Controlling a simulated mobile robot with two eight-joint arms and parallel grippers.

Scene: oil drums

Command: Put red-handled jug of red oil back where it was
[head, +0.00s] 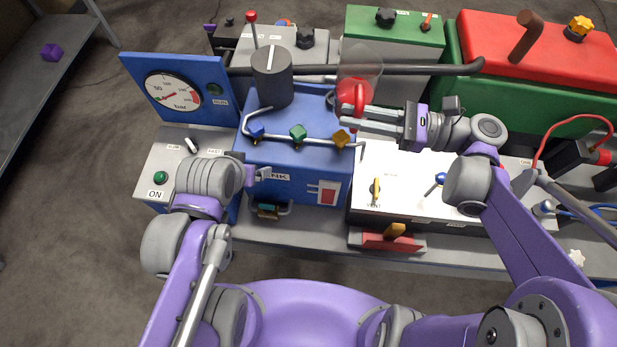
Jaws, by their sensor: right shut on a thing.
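The jug (360,66) is clear, with a red handle (360,97) and red oil low inside it. It is at the back right of the blue tank (305,183), in front of a dark horizontal pipe. My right gripper (343,118) reaches in from the right and is shut on the jug at its red handle. I cannot tell whether the jug's base touches anything. My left gripper (264,173) is by the tank's front left side, apart from the jug. Its fingers are seen nearly edge-on, so their opening is unclear.
A pressure gauge panel (178,90) stands left of the tank. A dark cylinder (271,76) and colored valve knobs (298,132) top the tank. A white panel box (400,205) lies under my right forearm. Green and red containers (540,50) stand behind on the right.

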